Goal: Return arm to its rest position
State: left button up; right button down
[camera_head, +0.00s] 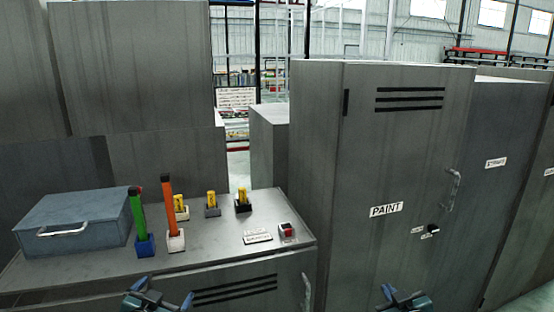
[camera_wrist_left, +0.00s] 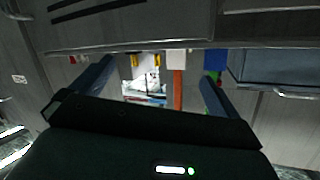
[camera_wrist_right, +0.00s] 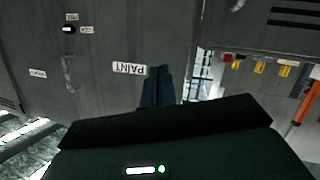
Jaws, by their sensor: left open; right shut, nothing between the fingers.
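My left gripper (camera_head: 158,300) is at the bottom of the head view, in front of the low grey cabinet. Its fingers are apart with nothing between them, and they also show wide apart in the left wrist view (camera_wrist_left: 148,90). My right gripper (camera_head: 402,298) is at the bottom of the head view, in front of the tall locker marked PAINT (camera_head: 370,150). In the right wrist view its fingers (camera_wrist_right: 158,85) are together and hold nothing. Both grippers appear clear of the cabinets, and most of both arms is out of view.
The low cabinet top (camera_head: 215,240) carries a blue-grey box (camera_head: 75,222), a green-handled tool (camera_head: 138,215), an orange-handled tool (camera_head: 170,205), several yellow items (camera_head: 211,199) in holders, and a red switch (camera_head: 287,231). More grey lockers (camera_head: 500,140) stand at the right.

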pick_arm(q)
jog(key=s+d+f+g+h, duration=0.1)
jog(key=s+d+f, duration=0.2)
jog(key=s, duration=0.6)
jog(key=s+d+f+g+h, duration=0.1)
jog(key=s+d+f, duration=0.3)
jog(key=s, duration=0.6)
jog(key=s+d+f+g, duration=0.2)
jog(key=s+d+f, duration=0.2)
jog(key=s, duration=0.6)
jog(key=shift+d+n+h, duration=0.4)
jog(key=shift+d, duration=0.5)
pick_arm(e)
jog(key=s+a+f+g+y, duration=0.1)
jog(key=s+a+f, duration=0.2)
jog(key=s, duration=0.6)
jog(key=s+a+f+g+y, duration=0.1)
jog(key=s+a+f, duration=0.3)
jog(key=s, duration=0.6)
jog(key=s+a+f+g, duration=0.2)
jog(key=s+a+f, duration=0.2)
jog(key=s, duration=0.6)
jog(key=shift+a+m+y, duration=0.4)
jog(key=shift+a, duration=0.5)
pick_arm(q)
jog(key=shift+f, duration=0.1)
pick_arm(e)
jog(key=shift+f, duration=0.1)
